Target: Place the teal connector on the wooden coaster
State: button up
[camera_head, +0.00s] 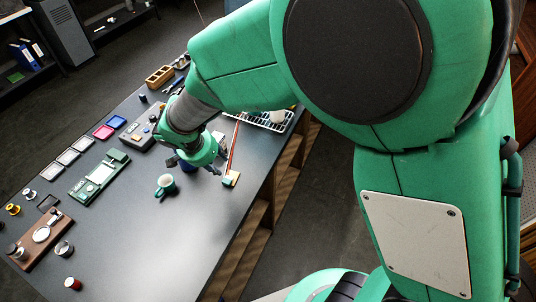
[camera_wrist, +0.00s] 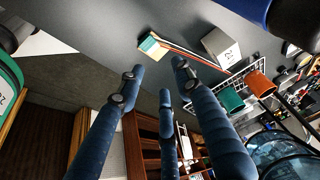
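A small teal and cream block, which looks like the teal connector (camera_head: 231,178), lies on the dark table near its right edge, with an orange-red cable running away from it. It also shows in the wrist view (camera_wrist: 153,46), in front of the fingertips. My gripper (camera_head: 199,166) is just left of it in the head view. In the wrist view its three blue fingers (camera_wrist: 157,85) are spread apart with nothing between them. I cannot make out a separate wooden coaster; whether the cream part belongs to the connector or lies under it is unclear.
A green device (camera_head: 99,176) and a brown wooden board (camera_head: 42,240) with metal parts lie farther left. A white wire rack (camera_head: 272,121) and a grey box (camera_wrist: 220,47) are near the cable.

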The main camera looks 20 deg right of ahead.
jog(key=s+d+r+n, duration=0.2)
jog(key=s+d+r, duration=0.2)
jog(key=d+r, duration=0.45)
jog(key=s+d+r+n+t+y, duration=0.1)
jog(key=s+d+r+n, duration=0.2)
jog(key=s+r, duration=0.4)
jog(key=s+d+r+n+t+y, duration=0.1)
jog(key=s+d+r, duration=0.4)
jog(key=s, duration=0.8)
notch_tip(320, 180, up, 4)
jog(key=n+y, duration=0.1)
jog(key=n, duration=0.1)
jog(key=shift+s+d+f+n, duration=0.2)
jog(key=shift+f+n, duration=0.05)
jog(key=shift+n, duration=0.05)
jog(key=shift+f+b, duration=0.65)
